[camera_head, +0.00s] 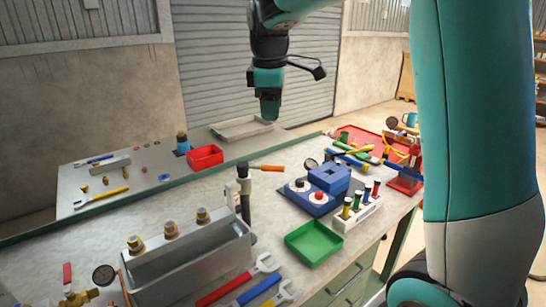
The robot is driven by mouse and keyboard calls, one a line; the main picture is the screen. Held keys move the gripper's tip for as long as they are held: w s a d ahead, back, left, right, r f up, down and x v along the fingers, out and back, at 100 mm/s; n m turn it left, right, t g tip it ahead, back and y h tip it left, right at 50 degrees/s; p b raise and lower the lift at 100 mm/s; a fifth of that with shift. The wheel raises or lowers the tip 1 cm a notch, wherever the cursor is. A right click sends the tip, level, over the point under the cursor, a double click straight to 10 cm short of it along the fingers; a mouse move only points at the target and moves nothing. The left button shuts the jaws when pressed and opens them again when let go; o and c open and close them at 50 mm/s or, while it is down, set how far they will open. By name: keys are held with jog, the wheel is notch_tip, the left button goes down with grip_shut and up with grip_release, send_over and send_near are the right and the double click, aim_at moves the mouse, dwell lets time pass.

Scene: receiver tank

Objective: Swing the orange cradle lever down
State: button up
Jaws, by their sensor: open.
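An orange handle (268,168) sticks out to the right beside a dark upright post (244,195) near the middle of the bench. It looks like the cradle lever and lies roughly level; I cannot tell how it joins the post. My gripper (270,116) points down in the upper middle of the picture, in front of the grey shutter. It is well above the bench, apart from the lever, and empty. The fingers are small and dark here.
A grey trough (195,262) with brass fittings stands left of the post. A blue box (329,177), a green tray (314,243) and a screwdriver rack (358,212) stand to the right. Wrenches (240,280) lie in front. A red bin (205,157) is behind.

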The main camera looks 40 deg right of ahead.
aim_at(273, 167)
jog(key=f, duration=0.5)
jog(key=w+d+f+p, duration=0.1)
jog(key=f, duration=0.5)
jog(key=w+d+f+p, duration=0.1)
jog(key=f, duration=0.4)
jog(key=shift+w+f, duration=0.1)
jog(key=shift+f, duration=0.05)
grip_shut()
